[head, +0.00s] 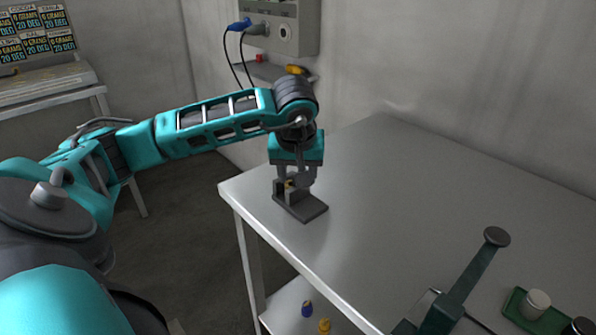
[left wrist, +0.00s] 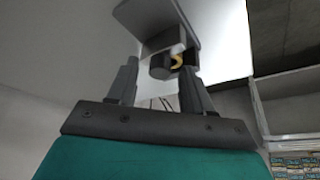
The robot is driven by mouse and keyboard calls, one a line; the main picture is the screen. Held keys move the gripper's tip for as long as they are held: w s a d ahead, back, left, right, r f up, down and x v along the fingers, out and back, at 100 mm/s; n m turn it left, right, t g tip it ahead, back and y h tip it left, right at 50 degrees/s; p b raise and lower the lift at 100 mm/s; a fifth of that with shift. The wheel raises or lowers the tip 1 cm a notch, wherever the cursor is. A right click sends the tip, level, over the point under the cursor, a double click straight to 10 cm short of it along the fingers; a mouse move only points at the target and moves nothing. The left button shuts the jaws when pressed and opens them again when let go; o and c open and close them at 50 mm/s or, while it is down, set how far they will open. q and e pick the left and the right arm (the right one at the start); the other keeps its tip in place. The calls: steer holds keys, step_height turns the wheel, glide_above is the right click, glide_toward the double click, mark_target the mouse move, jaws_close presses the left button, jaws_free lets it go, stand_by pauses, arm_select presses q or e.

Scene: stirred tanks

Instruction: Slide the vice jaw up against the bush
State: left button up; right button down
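The vice is a small dark grey block on a flat plate (head: 305,210), near the table's far left corner. Its plate also shows in the left wrist view (left wrist: 158,16). The bush is a yellow ring (left wrist: 177,61), partly hidden beside the dark jaw block (left wrist: 159,66); only a speck of it (head: 289,184) shows in the head view. My left gripper (head: 294,182) points down over the vice. In the left wrist view its fingers (left wrist: 160,88) are apart, one on each side of the vice parts, with gaps visible. Contact cannot be told. My right gripper is not in view.
The grey table (head: 430,190) is clear right of the vice. A dark green tool with a long lever (head: 468,278) stands at the front right, beside a green tray (head: 517,305) with a white cylinder (head: 535,303). A control box (head: 285,25) hangs on the wall behind.

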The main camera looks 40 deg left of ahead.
arm_select(q)
steer(key=p+v, duration=0.1)
steer(key=v, duration=1.2)
steer(key=shift+p, duration=0.35)
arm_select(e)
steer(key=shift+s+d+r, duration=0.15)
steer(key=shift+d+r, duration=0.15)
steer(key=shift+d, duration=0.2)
arm_select(q)
steer(key=shift+d+f, duration=0.1)
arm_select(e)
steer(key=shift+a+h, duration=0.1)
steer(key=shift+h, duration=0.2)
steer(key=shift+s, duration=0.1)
